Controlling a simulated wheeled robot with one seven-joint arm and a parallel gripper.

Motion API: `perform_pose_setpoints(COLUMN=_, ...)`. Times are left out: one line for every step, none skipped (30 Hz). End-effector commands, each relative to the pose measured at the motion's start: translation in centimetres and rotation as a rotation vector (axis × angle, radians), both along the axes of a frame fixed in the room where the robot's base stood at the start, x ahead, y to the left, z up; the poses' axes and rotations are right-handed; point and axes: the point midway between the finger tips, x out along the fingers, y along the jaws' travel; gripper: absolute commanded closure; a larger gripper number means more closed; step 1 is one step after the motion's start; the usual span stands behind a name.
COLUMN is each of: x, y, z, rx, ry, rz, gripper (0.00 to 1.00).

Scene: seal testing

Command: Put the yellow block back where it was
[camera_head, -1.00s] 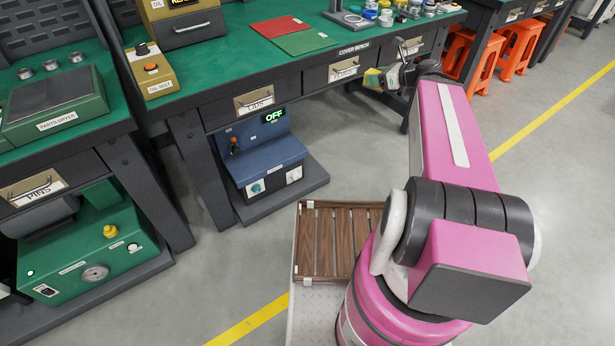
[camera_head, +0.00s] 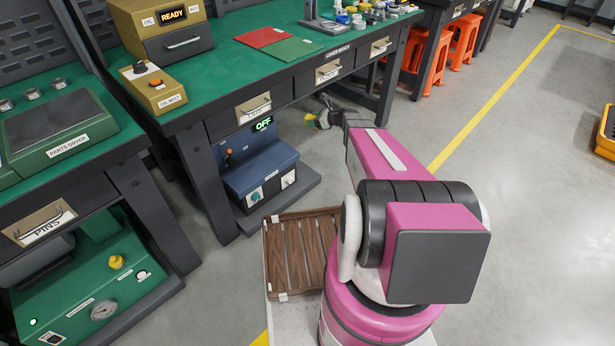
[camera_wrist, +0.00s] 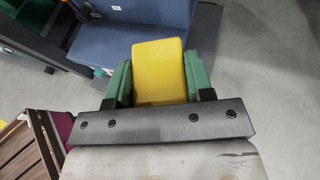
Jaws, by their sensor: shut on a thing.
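The yellow block (camera_wrist: 158,72) shows in the wrist view, held between the two green fingers of my gripper (camera_wrist: 160,88). In the head view my gripper (camera_head: 322,117) is small, out in front of the bench drawers, with the yellow block (camera_head: 310,119) at its tip. The block is in the air, apart from the bench. Part of the block is hidden by the fingers and the dark gripper bar.
The cover bench (camera_head: 300,88) stands ahead, with red and green mats on top. A blue machine showing OFF (camera_head: 258,170) sits below it. A slatted wooden tray (camera_head: 272,262) is beside my base. Orange stools (camera_head: 463,40) stand back right. Open floor (camera_head: 520,130) lies right.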

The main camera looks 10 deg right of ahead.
Motion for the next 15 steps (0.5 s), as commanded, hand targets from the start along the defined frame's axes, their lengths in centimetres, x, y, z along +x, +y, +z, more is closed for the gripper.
perform_pose_setpoints(x=1.9, y=-0.1, z=-3.4, rx=0.001, ry=0.004, rz=0.003, gripper=0.87)
perform_pose_setpoints(x=2.5, y=0.0, z=-5.0, rx=0.002, ry=0.004, rz=0.004, gripper=0.87)
perform_pose_setpoints(x=3.1, y=0.1, z=-7.1, rx=0.001, ry=0.005, rz=0.007, gripper=0.87)
perform_pose_setpoints(x=3.6, y=0.1, z=-8.7, rx=0.001, ry=0.005, rz=0.008, gripper=0.87)
perform_pose_setpoints(x=4.0, y=0.2, z=-10.3, rx=0.001, ry=0.005, rz=0.009, gripper=0.87)
perform_pose_setpoints(x=4.6, y=0.3, z=-12.5, rx=0.0, ry=0.005, rz=0.009, gripper=0.87)
perform_pose_setpoints(x=5.0, y=0.4, z=-14.1, rx=-0.002, ry=0.005, rz=0.011, gripper=0.87)
perform_pose_setpoints(x=5.3, y=0.4, z=-15.8, rx=-0.003, ry=0.007, rz=0.011, gripper=0.87)
perform_pose_setpoints(x=5.7, y=0.5, z=-17.8, rx=-0.004, ry=0.005, rz=0.012, gripper=0.87)
perform_pose_setpoints(x=5.9, y=0.6, z=-19.3, rx=-0.004, ry=0.007, rz=0.012, gripper=0.87)
perform_pose_setpoints(x=6.0, y=0.7, z=-20.6, rx=-0.004, ry=0.006, rz=0.013, gripper=0.87)
perform_pose_setpoints(x=6.2, y=0.8, z=-22.2, rx=-0.006, ry=0.007, rz=0.014, gripper=0.87)
perform_pose_setpoints(x=6.3, y=0.8, z=-23.4, rx=-0.007, ry=0.008, rz=0.015, gripper=0.87)
perform_pose_setpoints(x=6.4, y=0.9, z=-24.3, rx=-0.008, ry=0.006, rz=0.016, gripper=0.87)
perform_pose_setpoints(x=6.5, y=1.0, z=-25.5, rx=-0.009, ry=0.007, rz=0.016, gripper=0.87)
